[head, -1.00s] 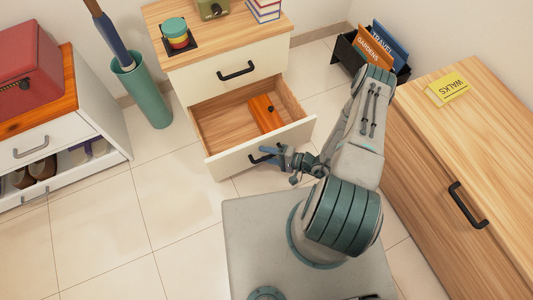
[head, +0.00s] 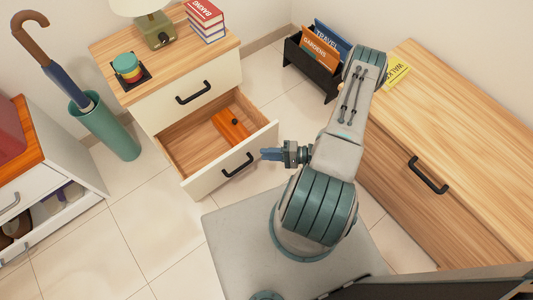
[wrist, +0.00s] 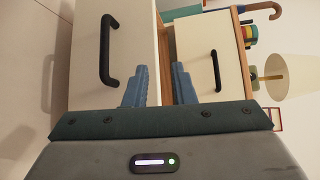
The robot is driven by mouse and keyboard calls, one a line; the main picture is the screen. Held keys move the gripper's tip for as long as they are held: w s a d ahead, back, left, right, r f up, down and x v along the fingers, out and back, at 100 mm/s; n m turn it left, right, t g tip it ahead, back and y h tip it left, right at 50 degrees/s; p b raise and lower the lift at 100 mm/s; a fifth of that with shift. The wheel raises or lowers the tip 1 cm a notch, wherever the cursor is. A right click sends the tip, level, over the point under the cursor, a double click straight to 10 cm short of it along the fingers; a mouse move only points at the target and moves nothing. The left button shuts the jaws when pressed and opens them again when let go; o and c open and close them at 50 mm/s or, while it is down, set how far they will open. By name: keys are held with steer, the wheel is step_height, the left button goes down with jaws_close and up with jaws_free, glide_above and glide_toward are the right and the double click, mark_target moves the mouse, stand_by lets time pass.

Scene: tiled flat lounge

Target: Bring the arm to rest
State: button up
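My gripper (head: 272,154) is held in front of the pulled-out drawer (head: 207,178), close to the right end of its front and clear of the black drawer handle (head: 237,165). In the wrist view my gripper (wrist: 160,78) shows its two blue fingers apart, with nothing between them. My arm (head: 340,150) is bent, reaching back over my base with its elbow up high. The open drawer's front and handle (wrist: 106,50) also show in the wrist view. An orange-brown box (head: 231,124) lies inside the drawer.
A wooden-topped cabinet (head: 460,130) stands close to the right of my arm. The nightstand top (head: 180,62) holds a lamp, books and a stacked coloured jar. A green umbrella stand (head: 108,130) is at left. Tiled floor is clear front left.

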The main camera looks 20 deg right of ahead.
stand_by(0.3)
step_height(320, 180, up, 36)
steer(key=w+a+n+g+h+p, duration=0.2)
steer(key=n+g+h+p, duration=0.3)
steer(key=g+p, duration=0.65)
steer(key=s+r+t+h+p, duration=0.2)
steer(key=r+p, duration=0.3)
steer(key=r, duration=0.7)
steer(key=s+a+r+n+t+h+p, duration=0.1)
steer(key=s+r+h+p, duration=0.3)
steer(key=r, duration=0.8)
steer(key=s+a+r+n+t+h+p, duration=0.1)
steer(key=s+r+t+h+p, duration=0.1)
steer(key=r+p, duration=0.5)
steer(key=shift+s+r+t+h, duration=0.4)
steer(key=shift+r+t+h, duration=0.4)
steer(key=shift+r, duration=1.65)
steer(key=shift+d, duration=0.15)
